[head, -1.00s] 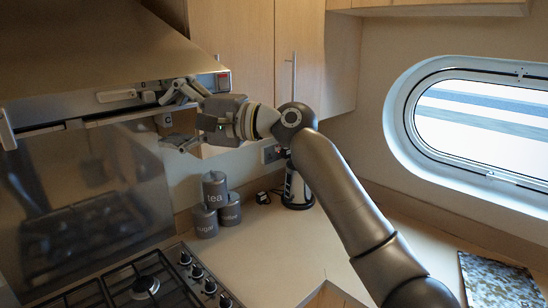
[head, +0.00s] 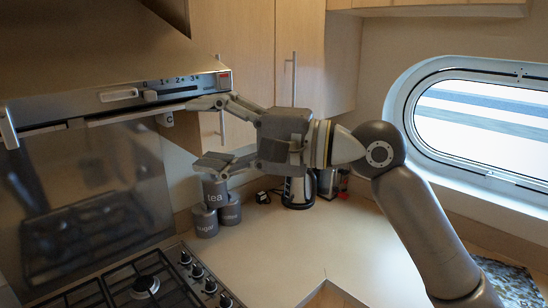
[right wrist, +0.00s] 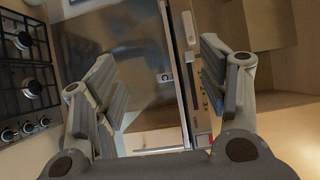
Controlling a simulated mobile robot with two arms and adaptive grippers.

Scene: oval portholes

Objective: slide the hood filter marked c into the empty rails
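The steel range hood (head: 110,98) is at upper left in the head view. A pale metal strip (head: 135,114) runs under its front edge, and a small tag (head: 165,119) hangs at the right end of it. This looks like the filter's front edge, in place under the hood; the filter's body and rails are hidden. The tag also shows in the right wrist view (right wrist: 165,77), its letter too small to read surely. My right gripper (head: 212,132) is open and empty, right of the tag and apart from it. My left gripper is out of view.
The gas hob (head: 140,285) lies below the hood. Several grey canisters (head: 207,222) and a kettle (head: 298,190) stand on the counter (head: 270,245) below my right gripper. Wooden cupboards (head: 245,60) rise behind my gripper. The counter's front middle is clear.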

